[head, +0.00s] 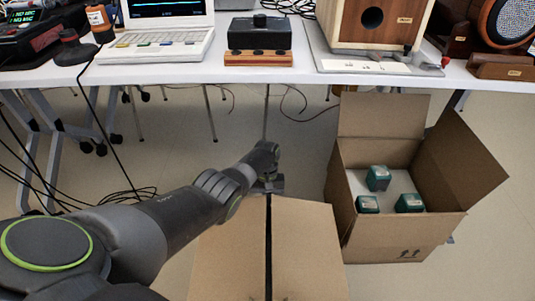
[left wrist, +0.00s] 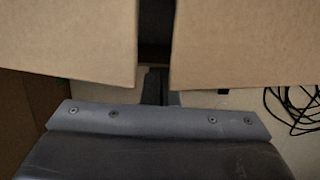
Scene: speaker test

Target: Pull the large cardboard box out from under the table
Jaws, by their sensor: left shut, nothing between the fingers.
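A large brown cardboard box (head: 235,255) stands at the bottom centre of the head view, on the near side of the table (head: 180,74). Its two top flaps lie nearly flat with a dark gap between them. My left gripper (head: 268,187) is at the box's far edge, by the end of that gap. It is shut and empty; I cannot tell if it touches the cardboard. In the left wrist view, the shut fingers (left wrist: 155,87) point at the gap between two cardboard flaps (left wrist: 70,38). My right gripper is not in view.
An open cardboard box (head: 405,240) with several teal packs (head: 378,178) stands close on the right, flaps spread. Cables (head: 115,192) lie on the floor at left, near table legs. A laptop (head: 160,30), a black device (head: 259,35) and a wooden speaker (head: 375,22) sit on the table.

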